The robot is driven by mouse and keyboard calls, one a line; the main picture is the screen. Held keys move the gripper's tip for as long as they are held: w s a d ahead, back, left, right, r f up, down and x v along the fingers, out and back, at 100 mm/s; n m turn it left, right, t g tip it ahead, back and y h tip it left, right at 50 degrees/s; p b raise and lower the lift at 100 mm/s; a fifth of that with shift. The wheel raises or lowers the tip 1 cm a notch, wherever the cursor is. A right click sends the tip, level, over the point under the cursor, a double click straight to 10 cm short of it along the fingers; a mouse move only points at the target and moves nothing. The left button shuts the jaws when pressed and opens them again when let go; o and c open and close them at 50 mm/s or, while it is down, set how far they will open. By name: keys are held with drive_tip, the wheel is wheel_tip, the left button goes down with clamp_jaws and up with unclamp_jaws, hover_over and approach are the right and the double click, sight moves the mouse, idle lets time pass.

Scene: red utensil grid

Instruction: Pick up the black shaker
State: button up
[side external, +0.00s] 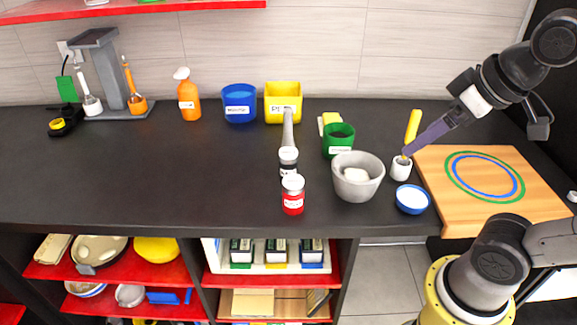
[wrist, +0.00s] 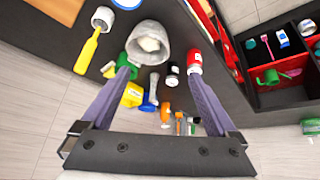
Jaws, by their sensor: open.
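The black shaker (side external: 289,172) stands upright on the dark counter, with a light cap and a white label. A red shaker (side external: 292,201) stands just in front of it. My gripper (side external: 404,154) is to the right of the black shaker, over the counter near the small white cup. In the wrist view the black shaker (wrist: 172,77) shows beyond my gripper (wrist: 157,77), between the purple fingers and closer to the right one. The red shaker (wrist: 194,61) is just past the right fingertip. My gripper is open and empty.
A grey handle (side external: 288,128) lies behind the black shaker. Yellow (side external: 270,101) and blue (side external: 239,100) bins stand at the back.

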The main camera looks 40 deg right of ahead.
drive_tip(key=w+d+r+t+h, duration=0.2)
drive_tip(key=w+d+r+t, duration=0.15)
drive_tip(key=w, duration=0.45)
drive_tip(key=w+d+r+t+h, duration=0.2)
drive_tip(key=w+d+r, duration=0.3)
drive_tip(key=w, duration=0.2)
drive_tip(key=w+r+n+t, duration=0.2)
drive_tip(key=w+r, duration=0.1)
drive_tip(key=w, duration=0.4)
drive_tip(key=n+g+y, duration=0.7)
drive_tip(key=n+y, duration=0.3)
drive_tip(key=y, duration=0.5)
hover_over(278, 179)
drive_tip(key=s+d, duration=0.4)
drive_tip(key=d, duration=0.1)
drive_tip(key=shift+t, duration=0.25)
drive_tip(key=f, duration=2.9)
drive_tip(key=shift+w+d+f, duration=0.15)
drive_tip(key=shift+d+f, duration=0.05)
drive_tip(key=shift+f, duration=0.15)
drive_tip(key=shift+x, duration=3.75)
clamp_jaws()
wheel_tip(278, 179, up, 12)
